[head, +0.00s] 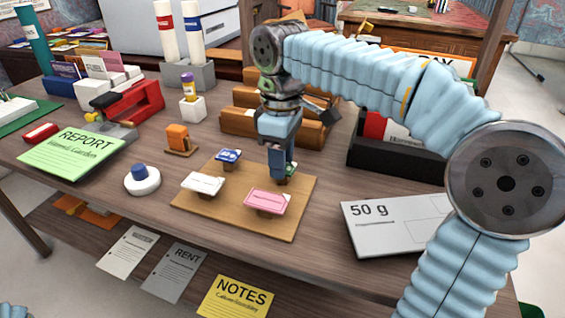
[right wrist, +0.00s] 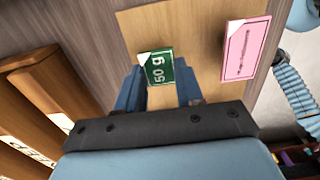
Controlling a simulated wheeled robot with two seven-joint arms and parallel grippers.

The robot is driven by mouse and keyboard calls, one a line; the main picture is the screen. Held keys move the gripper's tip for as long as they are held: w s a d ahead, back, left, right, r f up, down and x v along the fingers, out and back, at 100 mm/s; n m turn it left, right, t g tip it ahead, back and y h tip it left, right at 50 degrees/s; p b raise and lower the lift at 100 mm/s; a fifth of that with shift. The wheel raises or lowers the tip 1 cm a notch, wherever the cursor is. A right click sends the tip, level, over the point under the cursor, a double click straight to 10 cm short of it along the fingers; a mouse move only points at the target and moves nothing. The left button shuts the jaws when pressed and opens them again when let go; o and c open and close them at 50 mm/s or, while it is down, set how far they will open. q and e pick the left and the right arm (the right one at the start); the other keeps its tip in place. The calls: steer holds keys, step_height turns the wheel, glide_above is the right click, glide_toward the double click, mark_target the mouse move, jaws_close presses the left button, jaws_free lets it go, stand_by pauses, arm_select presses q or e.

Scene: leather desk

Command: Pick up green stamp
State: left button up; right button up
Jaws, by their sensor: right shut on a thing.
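In the head view my right gripper (head: 282,172) points down over the back right of the wooden board (head: 236,222). Only a sliver of the green stamp (head: 292,169) shows there behind the fingers. The gripper is shut on the stamp. I cannot tell whether the stamp is clear of the board. A pink stamp (head: 267,201), a white stamp (head: 203,184) and a blue stamp (head: 228,156) stand on the same board. My left gripper is not in view.
A white "50 g" parcel (head: 385,225) lies to the right. A wooden rack (head: 240,122) and a black tray (head: 385,160) stand behind. A round white piece with a blue knob (head: 142,180) and a green report (head: 72,152) lie to the left.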

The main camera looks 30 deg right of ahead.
steer(key=shift+r, duration=0.55)
step_height(320, 180, up, 3)
steer(key=shift+a+r+p, duration=0.1)
steer(key=shift+a+p, duration=0.05)
steer(key=shift+p, duration=0.25)
steer(key=s+a+r+p, duration=0.1)
steer(key=s+a+r, duration=0.7)
steer(key=a, duration=0.3)
steer(key=shift+r, duration=0.55)
